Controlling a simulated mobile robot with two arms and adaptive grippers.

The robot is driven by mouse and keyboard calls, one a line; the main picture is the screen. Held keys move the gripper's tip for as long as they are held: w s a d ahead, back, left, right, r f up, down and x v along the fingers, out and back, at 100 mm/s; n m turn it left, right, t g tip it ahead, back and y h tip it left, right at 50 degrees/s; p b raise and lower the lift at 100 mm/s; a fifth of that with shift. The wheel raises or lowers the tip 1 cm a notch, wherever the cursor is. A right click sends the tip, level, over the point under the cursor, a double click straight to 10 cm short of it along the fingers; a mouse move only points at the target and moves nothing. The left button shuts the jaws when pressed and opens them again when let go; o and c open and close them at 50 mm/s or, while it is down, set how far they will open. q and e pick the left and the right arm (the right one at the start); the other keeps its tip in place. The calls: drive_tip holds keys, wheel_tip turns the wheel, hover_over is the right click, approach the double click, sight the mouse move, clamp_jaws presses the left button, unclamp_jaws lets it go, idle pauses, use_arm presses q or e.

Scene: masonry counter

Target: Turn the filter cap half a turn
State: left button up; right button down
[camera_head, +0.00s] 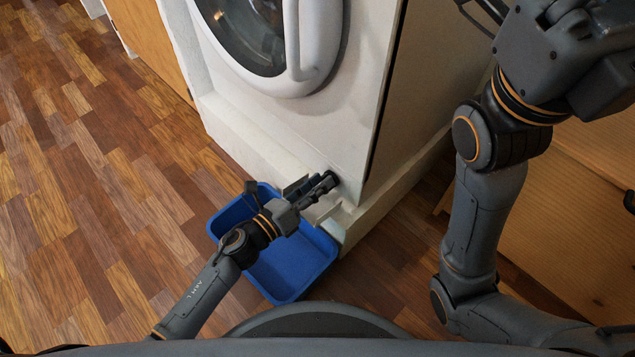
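The washing machine (360,120) is white, with its round door near the top of the view. My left gripper (325,184) reaches up from the left to the low front of the machine, near its right corner. Its fingertips are at a small dark round part (333,177), which looks like the filter cap. The fingers hide most of it, and I cannot tell whether they are closed on it. My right arm (480,215) rises at the right; I cannot make out its gripper.
A blue tub (285,290) sits on the wooden floor below my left gripper, against the machine's base. A wooden cabinet (570,215) stands at the right behind my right arm. The floor (100,190) at the left is clear.

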use_arm(q)
drive_tip(key=v, duration=1.1)
drive_tip(key=shift+s+a, duration=0.2)
drive_tip(key=shift+a, duration=0.05)
